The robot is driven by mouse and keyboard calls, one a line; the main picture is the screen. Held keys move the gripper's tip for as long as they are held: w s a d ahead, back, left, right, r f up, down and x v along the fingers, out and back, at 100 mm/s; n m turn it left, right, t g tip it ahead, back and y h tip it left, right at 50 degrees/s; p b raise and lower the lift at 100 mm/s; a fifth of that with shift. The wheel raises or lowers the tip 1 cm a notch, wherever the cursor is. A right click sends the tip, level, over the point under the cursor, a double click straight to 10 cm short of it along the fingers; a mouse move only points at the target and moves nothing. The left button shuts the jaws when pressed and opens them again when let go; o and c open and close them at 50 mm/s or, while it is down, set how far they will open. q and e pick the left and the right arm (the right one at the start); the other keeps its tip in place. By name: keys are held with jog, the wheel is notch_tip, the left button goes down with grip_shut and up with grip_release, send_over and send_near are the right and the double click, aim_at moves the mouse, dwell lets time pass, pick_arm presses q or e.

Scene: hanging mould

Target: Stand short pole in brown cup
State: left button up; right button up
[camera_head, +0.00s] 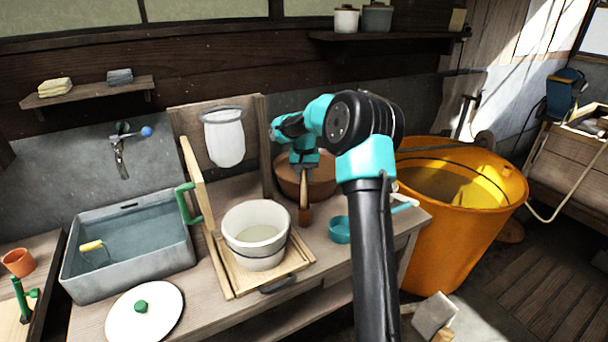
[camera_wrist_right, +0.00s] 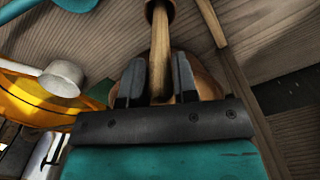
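The brown cup (camera_head: 305,216) stands on the counter, right of the white bucket; its round rim also shows at the top of the right wrist view (camera_wrist_right: 159,9). The short wooden pole (camera_wrist_right: 160,60) has its far end at the cup's mouth and appears to stand in it. My right gripper (camera_head: 305,172) is above the cup, pointing down. Its two fingers (camera_wrist_right: 158,75) are on either side of the pole, with thin gaps visible, so it looks open. The fingers partly hide the pole in the head view. My left gripper is not in view.
A white bucket (camera_head: 256,222) on a wooden tray is close at left. A large brown bowl (camera_head: 322,190) is behind the gripper. A teal ladle (camera_head: 340,230) is at right, beside the orange tub (camera_head: 450,240). A grey sink (camera_head: 125,277) and small orange pot (camera_head: 18,262) are at left.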

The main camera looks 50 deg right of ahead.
jog(key=o, duration=0.4)
jog(key=shift+c, duration=0.2)
jog(key=shift+r, duration=0.1)
notch_tip(320, 180, up, 12)
dwell(0.4)
dwell(0.5)
